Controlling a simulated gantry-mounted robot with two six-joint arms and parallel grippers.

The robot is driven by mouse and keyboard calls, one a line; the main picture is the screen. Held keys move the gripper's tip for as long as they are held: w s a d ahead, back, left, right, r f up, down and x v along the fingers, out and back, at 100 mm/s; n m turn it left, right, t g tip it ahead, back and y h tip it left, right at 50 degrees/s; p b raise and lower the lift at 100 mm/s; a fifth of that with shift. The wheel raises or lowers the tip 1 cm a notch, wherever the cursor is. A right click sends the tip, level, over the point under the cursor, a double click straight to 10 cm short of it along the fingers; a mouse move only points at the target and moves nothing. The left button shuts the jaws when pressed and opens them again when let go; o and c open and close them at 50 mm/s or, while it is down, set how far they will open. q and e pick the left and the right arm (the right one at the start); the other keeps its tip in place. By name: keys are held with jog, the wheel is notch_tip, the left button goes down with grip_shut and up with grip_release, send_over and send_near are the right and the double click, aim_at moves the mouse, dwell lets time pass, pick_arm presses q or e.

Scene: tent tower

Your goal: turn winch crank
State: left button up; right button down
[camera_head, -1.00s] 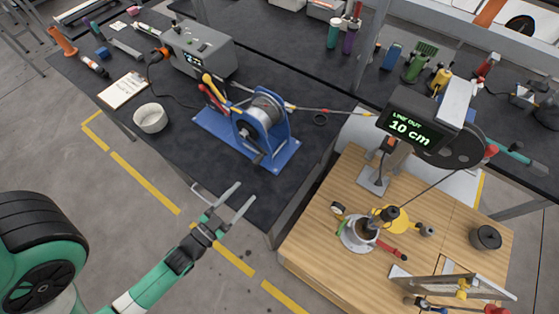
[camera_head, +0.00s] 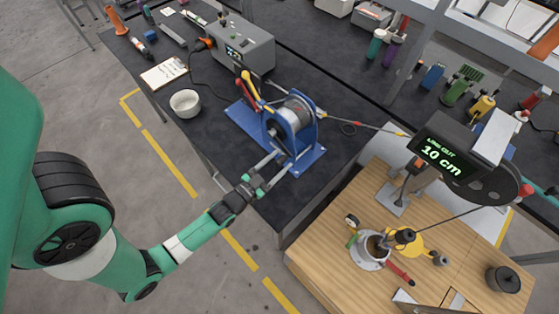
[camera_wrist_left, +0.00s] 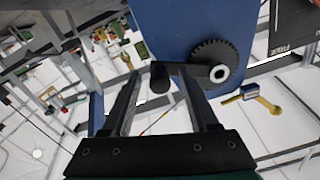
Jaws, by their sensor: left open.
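The winch (camera_head: 293,117) has blue side plates, a grey cable drum and a blue base plate (camera_head: 312,163) on the dark bench. In the left wrist view, its black crank arm (camera_wrist_left: 196,72) runs left from a toothed hub (camera_wrist_left: 215,60) on the blue plate to a dark handle knob (camera_wrist_left: 160,78). My left gripper (camera_head: 277,169) is open at the winch's front side. In the left wrist view its fingers (camera_wrist_left: 160,86) stand either side of the knob, with gaps visible; contact cannot be told. In the head view the crank is mostly hidden. My right gripper is not in view.
A display (camera_head: 443,158) reads "LINE OUT 10 cm" above a wooden table (camera_head: 335,262) with a pot. Red and yellow levers (camera_head: 250,86) rise beside the winch. Floor in front is clear.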

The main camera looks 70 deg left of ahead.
pick_arm(q)
jog(key=shift+w+a, duration=0.1)
jog(key=shift+w, duration=0.1)
grip_shut()
dwell(1.3)
